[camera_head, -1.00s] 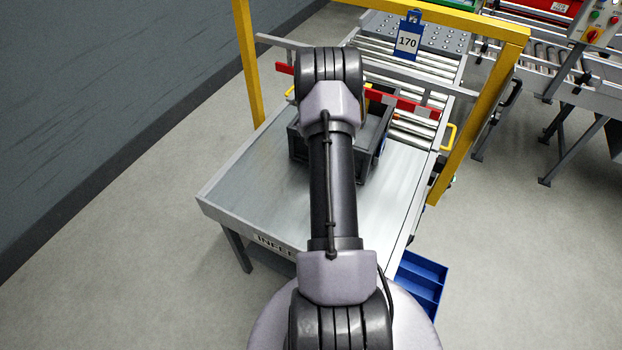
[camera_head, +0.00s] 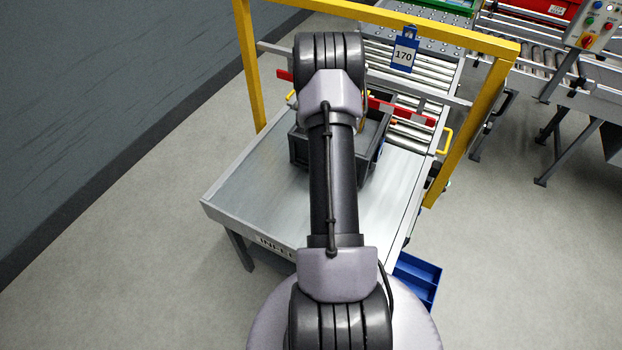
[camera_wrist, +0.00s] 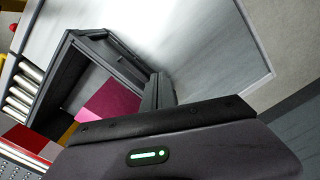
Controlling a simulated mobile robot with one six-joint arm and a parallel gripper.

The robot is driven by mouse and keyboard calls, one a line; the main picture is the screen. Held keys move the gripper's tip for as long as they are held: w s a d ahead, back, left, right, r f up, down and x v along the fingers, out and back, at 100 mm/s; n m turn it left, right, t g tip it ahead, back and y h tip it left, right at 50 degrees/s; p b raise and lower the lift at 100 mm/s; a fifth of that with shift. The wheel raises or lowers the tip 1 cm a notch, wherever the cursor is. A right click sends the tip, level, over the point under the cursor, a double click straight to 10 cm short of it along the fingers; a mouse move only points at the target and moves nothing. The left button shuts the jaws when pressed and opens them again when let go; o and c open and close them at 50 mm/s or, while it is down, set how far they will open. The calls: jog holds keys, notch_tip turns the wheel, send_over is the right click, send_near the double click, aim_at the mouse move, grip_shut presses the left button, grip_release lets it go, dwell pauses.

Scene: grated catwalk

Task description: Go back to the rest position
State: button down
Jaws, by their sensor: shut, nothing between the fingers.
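My gripper (camera_wrist: 165,118) shows at the bottom of the wrist view as a dark body with a green light strip. It is shut and empty. In the head view my own arm hides it. A dark grey crate (camera_head: 299,150) stands on the metal table (camera_head: 240,190), partly hidden behind my arm. In the wrist view the crate (camera_wrist: 118,52) lies beyond my gripper, with a magenta item (camera_wrist: 112,100) inside it. The gripper overlaps the crate's near edge in that view; I cannot tell the gap between them.
A yellow frame (camera_head: 478,125) spans the table's far end, with a red bar (camera_head: 405,110) and a blue "170" sign (camera_head: 403,55). Roller conveyors (camera_head: 535,65) run behind and right. A blue bin (camera_head: 418,275) sits low beside the table. Floor at left is clear.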

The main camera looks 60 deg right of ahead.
dwell(0.3)
jog(key=shift+r, duration=0.15)
jog(key=w+a+r+t+b, duration=0.1)
jog(key=w+a+r+b, duration=0.15)
jog(key=a+r, duration=0.55)
jog(key=w+a+r+t+b, duration=0.1)
jog(key=w+a+r+b, duration=0.2)
jog(key=a, duration=0.8)
jog(key=w+a+r+t+b, duration=0.1)
jog(key=w+a+r+b, duration=0.1)
jog(key=a+r, duration=0.65)
jog(key=s+a+f+t+y+b, duration=0.1)
jog(key=s+a+b, duration=0.1)
jog(key=s+a, duration=0.6)
jog(key=s+a+f+t+y+b, duration=0.1)
jog(key=s+a+b, duration=0.1)
jog(key=s+a, duration=0.7)
jog(key=a, duration=0.6)
jog(key=shift+a+f+n+t, duration=0.3)
jog(key=shift+a+f+t, duration=0.05)
jog(key=shift+t, duration=0.05)
jog(key=shift+w, duration=0.1)
